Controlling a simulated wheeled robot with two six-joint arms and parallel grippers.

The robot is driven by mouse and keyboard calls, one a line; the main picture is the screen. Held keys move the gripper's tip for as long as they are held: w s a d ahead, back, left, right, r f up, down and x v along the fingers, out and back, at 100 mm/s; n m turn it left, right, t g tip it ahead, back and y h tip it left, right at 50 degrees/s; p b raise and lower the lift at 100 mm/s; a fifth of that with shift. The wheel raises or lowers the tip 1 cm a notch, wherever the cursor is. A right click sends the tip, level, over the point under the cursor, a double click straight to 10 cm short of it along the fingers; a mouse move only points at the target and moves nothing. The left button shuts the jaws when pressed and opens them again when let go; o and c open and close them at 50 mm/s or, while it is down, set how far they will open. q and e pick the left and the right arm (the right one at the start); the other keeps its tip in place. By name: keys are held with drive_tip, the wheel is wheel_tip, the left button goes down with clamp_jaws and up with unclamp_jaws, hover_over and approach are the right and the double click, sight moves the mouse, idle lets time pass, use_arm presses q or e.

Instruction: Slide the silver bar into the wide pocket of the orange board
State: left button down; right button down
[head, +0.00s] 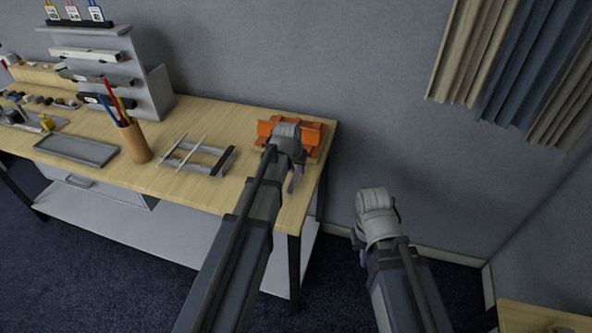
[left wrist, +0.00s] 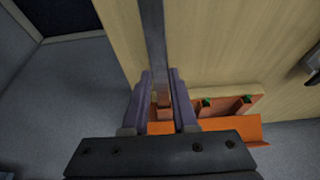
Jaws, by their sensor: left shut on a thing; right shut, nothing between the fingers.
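The orange board (head: 308,132) lies at the right end of the table, partly covered by my left wrist. My left gripper (head: 295,180) is over the table's right end, in front of the board. In the left wrist view, its purple fingers (left wrist: 161,85) are shut on the silver bar (left wrist: 153,35), which runs up out of the picture. The orange board (left wrist: 230,130) shows there below and to the right, partly hidden by the gripper body. I cannot tell which pocket is the wide one, or whether the bar touches the board. My right gripper (head: 358,248) is shut and empty, off the table.
A grey rack (head: 205,157) with thin rods stands left of the board on the table (head: 190,185). Farther left are a pencil cup (head: 135,142), a grey tray (head: 75,150) and a shelf stand (head: 158,92). A wall is behind; curtains hang upper right.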

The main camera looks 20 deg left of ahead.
use_arm(q)
drive_tip(key=shift+w+d, duration=0.15)
drive_tip(key=shift+w, duration=4.25)
drive_tip(key=c, duration=0.6)
unclamp_jaws()
drive_tip(key=shift+w+d, duration=0.1)
drive_tip(key=shift+r, duration=0.15)
drive_tip(key=p+v, duration=0.7)
drive_tip(key=shift+r, duration=0.3)
drive_tip(key=shift+f, duration=0.1)
drive_tip(key=shift+c, duration=0.4)
